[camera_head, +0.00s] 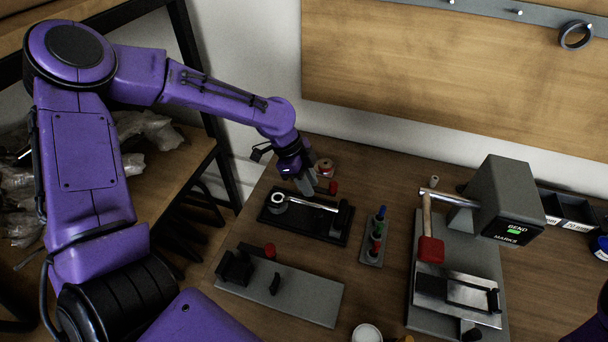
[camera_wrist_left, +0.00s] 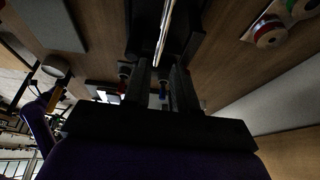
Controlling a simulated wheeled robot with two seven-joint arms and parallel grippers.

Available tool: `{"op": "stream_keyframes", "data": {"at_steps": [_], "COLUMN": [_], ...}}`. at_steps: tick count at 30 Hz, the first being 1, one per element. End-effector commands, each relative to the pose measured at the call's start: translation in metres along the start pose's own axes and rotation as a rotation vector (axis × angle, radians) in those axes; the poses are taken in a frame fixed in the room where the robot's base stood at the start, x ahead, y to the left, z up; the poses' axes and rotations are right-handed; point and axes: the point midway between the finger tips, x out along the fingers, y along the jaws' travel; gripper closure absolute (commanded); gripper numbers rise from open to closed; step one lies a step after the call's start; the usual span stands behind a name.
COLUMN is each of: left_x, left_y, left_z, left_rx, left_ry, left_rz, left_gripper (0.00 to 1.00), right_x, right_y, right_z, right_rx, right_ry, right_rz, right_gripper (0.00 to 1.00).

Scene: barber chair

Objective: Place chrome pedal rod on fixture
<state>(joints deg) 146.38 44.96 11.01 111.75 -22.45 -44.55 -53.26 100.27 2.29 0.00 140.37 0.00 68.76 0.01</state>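The chrome pedal rod (camera_head: 312,204) lies along a black holder (camera_head: 327,230), with its ring end at the left. My left gripper (camera_head: 309,188) points down just above the rod's middle. In the left wrist view the gripper's two dark fingers (camera_wrist_left: 163,75) are apart, with a gap between them. The rod (camera_wrist_left: 164,30) shows beyond the fingertips, in line with that gap; contact cannot be told. A grey plate with black upright blocks (camera_head: 312,297), which looks like a fixture, lies in front of the holder. My right gripper is out of view.
A small stand with coloured pegs (camera_head: 371,252) is right of the holder. A grey press with a red-handled lever (camera_head: 431,248) stands further right. Spools (camera_head: 324,168) sit behind my gripper. A white round cup (camera_head: 366,333) is at the front. Bare table separates these.

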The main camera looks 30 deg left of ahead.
Motion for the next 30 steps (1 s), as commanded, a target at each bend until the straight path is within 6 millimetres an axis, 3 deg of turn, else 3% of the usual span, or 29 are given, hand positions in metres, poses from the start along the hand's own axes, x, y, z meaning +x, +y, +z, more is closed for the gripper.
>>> {"op": "stream_keyframes", "data": {"at_steps": [3, 9, 30], "left_x": [-0.025, -0.042, -0.042], "left_y": [-0.001, 0.000, 0.000], "left_z": [0.000, 0.000, 0.000], "left_rx": [0.001, 0.000, 0.000], "left_ry": [0.002, 0.000, -0.001], "left_rz": [-0.004, 0.000, 0.001], "left_gripper": [0.74, 0.74, 0.74], "right_x": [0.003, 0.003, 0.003], "right_y": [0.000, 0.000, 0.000], "right_z": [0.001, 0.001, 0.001], "right_rx": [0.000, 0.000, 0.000], "right_ry": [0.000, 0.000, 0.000], "right_rz": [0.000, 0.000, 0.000], "right_gripper": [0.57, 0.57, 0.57]}}
